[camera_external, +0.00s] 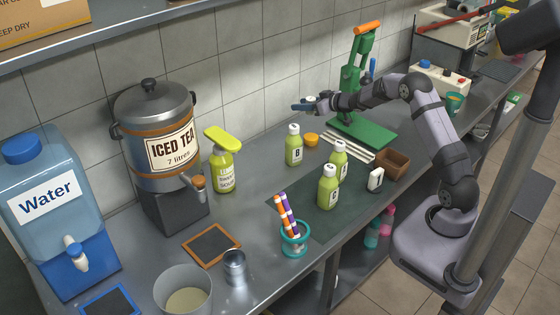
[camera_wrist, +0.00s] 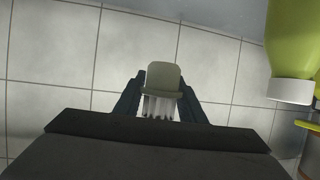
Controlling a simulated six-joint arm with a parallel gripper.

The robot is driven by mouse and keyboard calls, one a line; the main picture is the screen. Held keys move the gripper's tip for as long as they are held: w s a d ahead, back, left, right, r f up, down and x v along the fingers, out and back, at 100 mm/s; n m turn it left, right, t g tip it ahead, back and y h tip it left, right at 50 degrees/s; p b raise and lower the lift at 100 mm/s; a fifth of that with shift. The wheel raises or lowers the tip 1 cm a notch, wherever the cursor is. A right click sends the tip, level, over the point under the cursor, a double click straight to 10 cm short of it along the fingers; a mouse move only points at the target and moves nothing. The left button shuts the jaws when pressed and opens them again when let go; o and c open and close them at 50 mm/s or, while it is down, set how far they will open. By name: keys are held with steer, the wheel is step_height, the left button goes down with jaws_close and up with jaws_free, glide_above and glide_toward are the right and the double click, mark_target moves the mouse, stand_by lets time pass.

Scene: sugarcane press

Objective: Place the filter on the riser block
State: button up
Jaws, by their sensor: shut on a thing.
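My gripper (camera_external: 305,106) reaches left over the counter, beside the green press and above the white-capped bottles' level. In the wrist view its two dark fingers (camera_wrist: 163,100) are closed on a small pale grey-beige piece (camera_wrist: 164,76) with a white ribbed or bristly lower part. This piece may be the filter; its shape does not settle it. A pale spot at the gripper in the external view is too small to identify. I cannot tell which thing is the riser block. A dark grey block (camera_external: 174,213) stands under the iced tea dispenser.
The tiled wall is close behind.

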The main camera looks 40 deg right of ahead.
mark_target(311, 139)
steer(key=shift+s+d+f, duration=0.1)
steer(key=shift+d+f, duration=0.05)
steer(key=shift+f, duration=1.6)
steer(key=shift+w+d+f, duration=0.1)
steer(key=shift+d+f, duration=0.05)
steer(key=shift+f, duration=1.6)
steer(key=shift+s+d+f, duration=0.1)
steer(key=shift+d+f, duration=0.05)
steer(key=shift+f, duration=1.6)
steer(key=shift+f, duration=0.1)
steer(key=shift+f, duration=0.15)
steer(key=o, duration=1)
steer(key=shift+o, duration=0.2)
